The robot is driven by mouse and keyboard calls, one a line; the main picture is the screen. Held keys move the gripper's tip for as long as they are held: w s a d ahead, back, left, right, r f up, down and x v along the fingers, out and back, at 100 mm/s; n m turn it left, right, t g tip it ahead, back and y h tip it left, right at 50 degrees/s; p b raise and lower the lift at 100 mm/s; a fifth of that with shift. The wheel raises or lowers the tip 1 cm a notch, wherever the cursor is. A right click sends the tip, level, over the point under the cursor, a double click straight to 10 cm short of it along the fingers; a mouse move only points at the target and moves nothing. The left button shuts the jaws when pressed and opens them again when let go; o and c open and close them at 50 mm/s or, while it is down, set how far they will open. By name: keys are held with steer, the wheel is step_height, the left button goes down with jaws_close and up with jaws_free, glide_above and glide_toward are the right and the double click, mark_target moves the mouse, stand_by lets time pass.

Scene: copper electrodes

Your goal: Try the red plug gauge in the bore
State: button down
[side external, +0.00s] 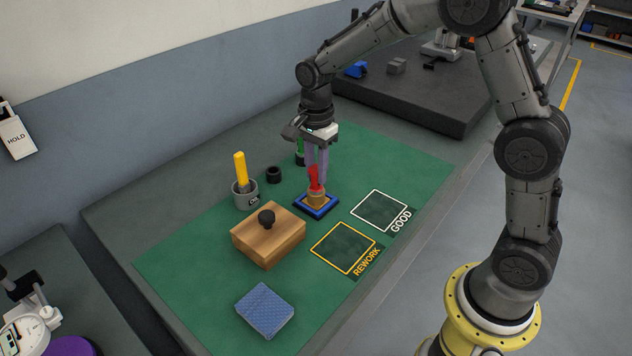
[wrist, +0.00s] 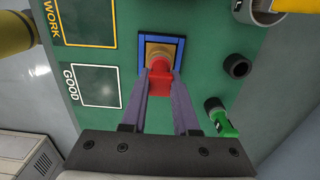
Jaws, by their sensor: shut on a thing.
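The red plug gauge (side external: 315,179) is held between the two purple-grey fingers of my gripper (side external: 316,180). In the wrist view the red gauge (wrist: 160,76) sits between the fingertips (wrist: 161,82), with the fingers closed on its sides. Its lower end meets the top of the brass-coloured bored part (side external: 316,199), which also shows in the wrist view (wrist: 153,49). The part stands in a blue-edged square holder (side external: 325,211). The bore is hidden under the gauge, and I cannot tell how far the gauge is in it.
A grey cup (side external: 246,200) with a yellow-handled tool, a black ring (side external: 274,174) and a green gauge (wrist: 221,121) stand nearby. A wooden block (side external: 268,238) with a black knob and a blue pad (side external: 264,310) lie nearer. The GOOD (side external: 379,192) and REWORK (side external: 316,247) squares are empty.

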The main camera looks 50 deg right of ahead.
steer(key=shift+r, duration=0.2)
steer(key=shift+r, duration=3.6)
